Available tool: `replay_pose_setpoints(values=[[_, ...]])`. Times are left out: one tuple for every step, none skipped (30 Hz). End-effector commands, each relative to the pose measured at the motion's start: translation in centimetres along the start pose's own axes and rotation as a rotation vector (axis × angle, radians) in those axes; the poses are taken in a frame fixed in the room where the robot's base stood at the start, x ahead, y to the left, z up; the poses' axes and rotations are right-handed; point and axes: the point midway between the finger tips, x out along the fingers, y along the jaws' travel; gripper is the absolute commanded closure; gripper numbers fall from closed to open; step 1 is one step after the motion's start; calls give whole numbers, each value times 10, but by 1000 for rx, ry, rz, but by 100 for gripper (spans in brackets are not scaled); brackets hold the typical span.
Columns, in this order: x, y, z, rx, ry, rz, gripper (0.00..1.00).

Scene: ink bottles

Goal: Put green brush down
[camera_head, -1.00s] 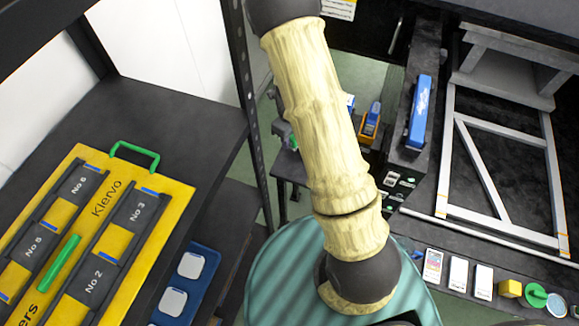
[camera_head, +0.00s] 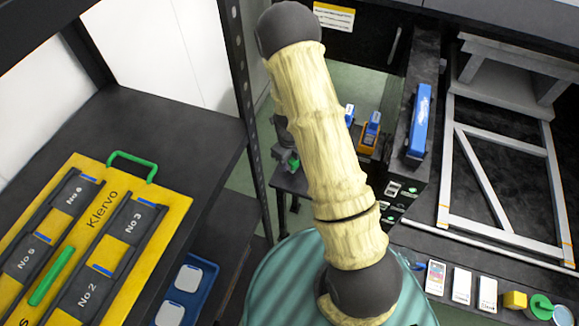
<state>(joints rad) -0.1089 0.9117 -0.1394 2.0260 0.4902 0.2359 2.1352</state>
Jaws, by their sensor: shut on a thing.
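No brush can be made out for certain. A small green piece (camera_head: 292,162) shows beside a dark grey shape (camera_head: 282,130) just left of my arm, above a small dark table; it is too small and too covered to name. My arm (camera_head: 320,130) rises across the middle of the head view to a dark joint at the top.
At left, a dark shelf (camera_head: 150,115) carries a yellow board (camera_head: 178,200) with green handles and dark slots. A blue tray (camera_head: 205,292) lies lower. White cards, a yellow block (camera_head: 515,300) and a green round item (camera_head: 540,306) line the right counter (camera_head: 440,245). A post (camera_head: 240,90) stands close left.

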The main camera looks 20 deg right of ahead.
Motion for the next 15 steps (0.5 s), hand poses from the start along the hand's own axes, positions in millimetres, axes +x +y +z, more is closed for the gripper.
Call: replay_pose_setpoints(values=[[-1, 0, 0, -1, -1, -1, 94], [-1, 0, 0, -1, -1, -1, 94], [-1, 0, 0, -1, -1, -1, 94], [-1, 0, 0, -1, -1, -1, 94], [-1, 0, 0, -1, -1, -1, 94], [0, 0, 0, 0, 0, -1, 94], [1, 0, 0, 0, 0, 0, 94], [4, 0, 0, 0, 0, 0, 94], [8, 0, 0, 1, 0, 1, 94], [12, 0, 0, 1, 0, 1, 94], [17, -1, -1, 2, 1, 1, 94], [23, -1, -1, 2, 2, 1, 94], [27, -1, -1, 1, 2, 1, 94], [31, 0, -1, 1, 1, 1, 94], [34, 0, -1, 1, 1, 1, 94]])
